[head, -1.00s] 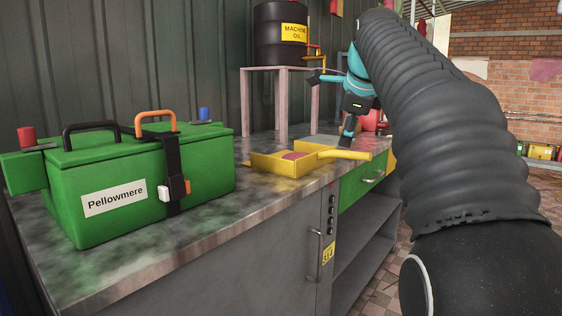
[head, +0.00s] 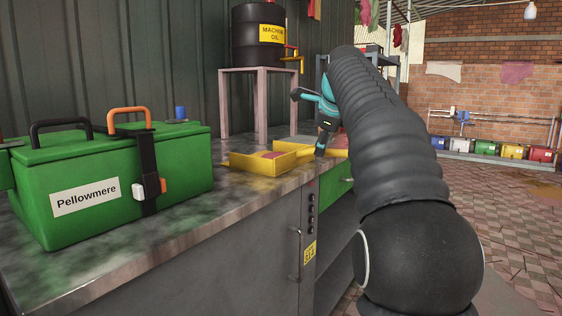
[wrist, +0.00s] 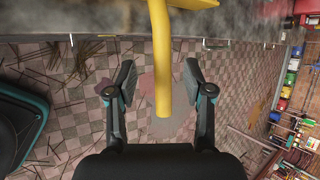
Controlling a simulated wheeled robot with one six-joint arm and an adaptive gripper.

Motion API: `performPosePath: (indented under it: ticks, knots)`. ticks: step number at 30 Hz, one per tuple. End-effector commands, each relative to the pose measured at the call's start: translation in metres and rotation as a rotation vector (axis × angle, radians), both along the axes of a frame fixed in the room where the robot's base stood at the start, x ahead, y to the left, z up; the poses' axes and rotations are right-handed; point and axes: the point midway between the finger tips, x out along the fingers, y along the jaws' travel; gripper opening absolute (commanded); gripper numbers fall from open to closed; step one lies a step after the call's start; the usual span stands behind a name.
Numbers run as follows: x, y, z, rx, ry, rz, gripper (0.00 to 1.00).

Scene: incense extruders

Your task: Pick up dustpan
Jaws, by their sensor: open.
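The yellow dustpan (head: 254,163) lies on the worktop near its front edge, with something reddish in its pan. In the head view my gripper (head: 320,152) is at the dustpan's handle end, at the right. In the wrist view the yellow handle (wrist: 161,70) sticks out past the worktop edge and lies between the two spread fingers of my gripper (wrist: 158,85). There is a visible gap on both sides of the handle. My gripper is open and holds nothing. In the head view the handle is partly hidden by my gripper.
A green Pellowmere case (head: 110,180) stands on the worktop (head: 150,235) at the left. A machine oil drum (head: 258,38) sits on a stand (head: 262,105) behind the dustpan. Coloured bins (head: 485,147) line the far brick wall. Open tiled floor lies at the right.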

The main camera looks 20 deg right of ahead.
Motion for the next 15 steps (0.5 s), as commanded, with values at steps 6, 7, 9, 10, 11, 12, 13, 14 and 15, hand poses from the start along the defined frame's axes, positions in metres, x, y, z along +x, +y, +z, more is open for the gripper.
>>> performPosePath:
  ticks: [6,7,9,10,11,12,13,14,15]
  knots:
    - [0.015,-0.009,-0.022,0.000,0.003,0.000,0.52]
    - [0.017,-0.010,-0.026,0.001,0.003,-0.001,0.52]
    - [0.023,-0.011,-0.032,0.000,0.001,0.000,0.52]
    - [0.025,-0.011,-0.034,0.000,0.001,0.000,0.52]
    - [0.027,-0.012,-0.036,0.000,0.001,0.000,0.52]
    - [0.029,-0.012,-0.038,0.000,0.001,0.000,0.52]
    - [0.029,-0.012,-0.038,0.000,0.001,0.000,0.52]
    - [0.029,-0.012,-0.039,0.000,0.000,0.000,0.52]
    - [0.030,-0.012,-0.038,0.000,0.000,0.000,0.52]
